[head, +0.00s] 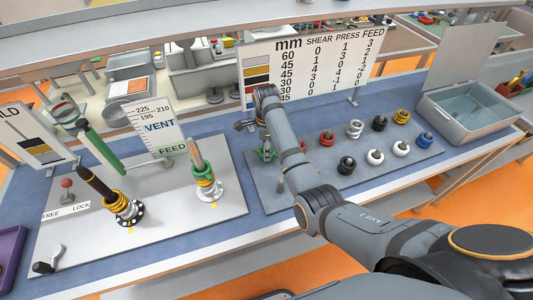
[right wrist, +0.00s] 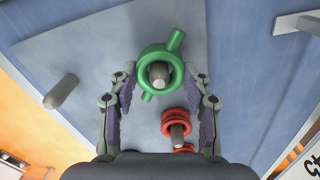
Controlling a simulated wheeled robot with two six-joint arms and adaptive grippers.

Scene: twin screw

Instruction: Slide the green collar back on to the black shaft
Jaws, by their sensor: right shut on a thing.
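The green collar (right wrist: 148,60) is a thick ring with short side stubs. It sits around a grey peg on the parts board, between the fingers of my right gripper (right wrist: 161,78), which is shut on it. In the head view the collar (head: 265,154) shows beside my right arm, which hides part of that area. The black shaft (head: 96,185) stands tilted on the left plate, with yellow rings (head: 119,199) low on it above a black flanged base. My left gripper is not in view.
Red rings (right wrist: 174,120) sit on a neighbouring peg. A second, tan shaft (head: 196,155) carries green and yellow rings. Several other collars stand on the grey parts board (head: 290,202). A grey bin (head: 470,110) is at right.

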